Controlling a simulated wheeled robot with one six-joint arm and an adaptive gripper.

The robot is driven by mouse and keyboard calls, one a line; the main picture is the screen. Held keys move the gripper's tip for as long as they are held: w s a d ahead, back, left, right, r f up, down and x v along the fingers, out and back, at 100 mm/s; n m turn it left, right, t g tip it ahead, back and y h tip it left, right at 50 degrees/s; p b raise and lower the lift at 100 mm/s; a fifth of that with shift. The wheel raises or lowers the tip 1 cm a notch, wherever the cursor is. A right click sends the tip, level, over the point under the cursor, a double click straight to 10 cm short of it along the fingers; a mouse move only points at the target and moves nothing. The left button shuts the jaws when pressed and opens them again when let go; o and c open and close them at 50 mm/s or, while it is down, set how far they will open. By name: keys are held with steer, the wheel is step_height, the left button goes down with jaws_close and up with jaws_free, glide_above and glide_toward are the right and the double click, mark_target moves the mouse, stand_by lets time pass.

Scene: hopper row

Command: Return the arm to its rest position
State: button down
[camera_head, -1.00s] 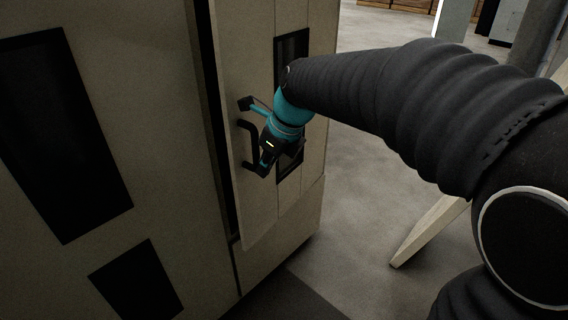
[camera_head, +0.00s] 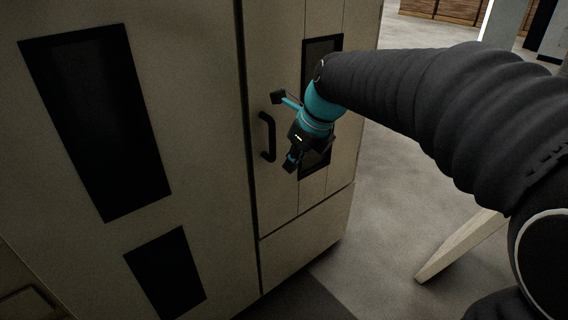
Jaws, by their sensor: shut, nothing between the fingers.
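My gripper (camera_head: 290,165) is at the end of my arm, in front of a beige cabinet door (camera_head: 275,205). It is shut and empty, pointing down. It is just right of the door's black handle (camera_head: 268,137) and appears apart from it. A teal wrist section and a small dark bracket show above the gripper. The door looks flush with the cabinet front, with only a thin dark seam at its left edge. My arm, in a black ribbed sleeve, reaches in from the right and covers part of the door's dark window (camera_head: 322,48).
The large beige cabinet (camera_head: 205,130) fills the left side, with dark panels (camera_head: 97,120) on its front. Grey floor (camera_head: 400,190) lies open to the right of it. A pale slanted beam (camera_head: 455,245) stands at lower right. Wooden crates (camera_head: 450,10) are far back.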

steer(key=s+a+v, duration=0.1)
steer(key=v, duration=0.6)
steer(key=s+d+f+n+t+h, duration=0.1)
steer(key=s+d+f+n, duration=0.4)
steer(key=n, duration=0.7)
steer(key=s+d+f+n+t+h, duration=0.1)
steer(key=s+d+f+n+h, duration=0.1)
steer(key=s+d+f+n, duration=0.4)
steer(key=shift+s+d+n+t+h, duration=0.35)
steer(key=shift+s+d+n, duration=1.4)
steer(key=shift+s+n, duration=2.25)
steer(key=shift+s+f+m, duration=0.1)
steer(key=shift+s+m, duration=0.1)
steer(key=shift+m, duration=0.1)
